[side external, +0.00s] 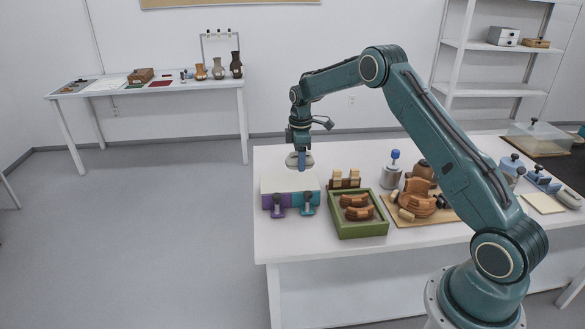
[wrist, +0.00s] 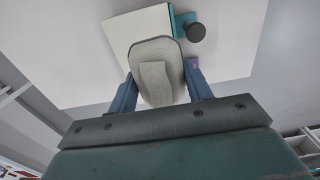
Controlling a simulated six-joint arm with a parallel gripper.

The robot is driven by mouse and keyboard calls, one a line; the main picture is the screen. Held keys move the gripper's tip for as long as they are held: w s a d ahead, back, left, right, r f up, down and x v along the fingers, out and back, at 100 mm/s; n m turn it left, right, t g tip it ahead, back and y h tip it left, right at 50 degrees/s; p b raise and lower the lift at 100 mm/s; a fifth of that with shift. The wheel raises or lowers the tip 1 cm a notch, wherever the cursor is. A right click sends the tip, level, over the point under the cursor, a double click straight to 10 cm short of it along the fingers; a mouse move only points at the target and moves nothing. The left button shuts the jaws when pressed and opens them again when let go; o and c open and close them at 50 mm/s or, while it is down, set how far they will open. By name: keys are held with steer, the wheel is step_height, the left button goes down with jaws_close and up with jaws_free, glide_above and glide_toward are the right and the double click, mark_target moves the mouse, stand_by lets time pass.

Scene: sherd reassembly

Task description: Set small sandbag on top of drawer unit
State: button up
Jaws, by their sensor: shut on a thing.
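The small sandbag (side external: 292,161) is a pale grey, rounded bag. My gripper (side external: 300,153) points down and is shut on it. In the wrist view the sandbag (wrist: 158,82) sits between the two blue fingers of my gripper (wrist: 161,88). The drawer unit (side external: 290,183) stands at the table's left end, with a pale top and purple and teal drawer fronts with knobs. The sandbag is over the back part of its top; I cannot tell if they touch. In the wrist view the drawer unit's pale top (wrist: 120,38) shows behind the sandbag, partly hidden by it.
A green tray (side external: 361,231) with brown sherds stands right of the drawer unit. Wooden blocks (side external: 345,179) stand behind the tray. A blue-topped canister (side external: 391,178) and a brown pot assembly (side external: 418,198) are further right. The table's left edge is close to the drawer unit.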

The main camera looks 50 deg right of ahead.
mark_target(299, 186)
steer(key=shift+f, duration=1.5)
steer(key=shift+f, duration=0.1)
steer(key=shift+f, duration=2.05)
steer(key=o, duration=0.9)
steer(key=shift+f, duration=0.15)
step_height(299, 186, up, 11)
steer(key=shift+r, duration=0.65)
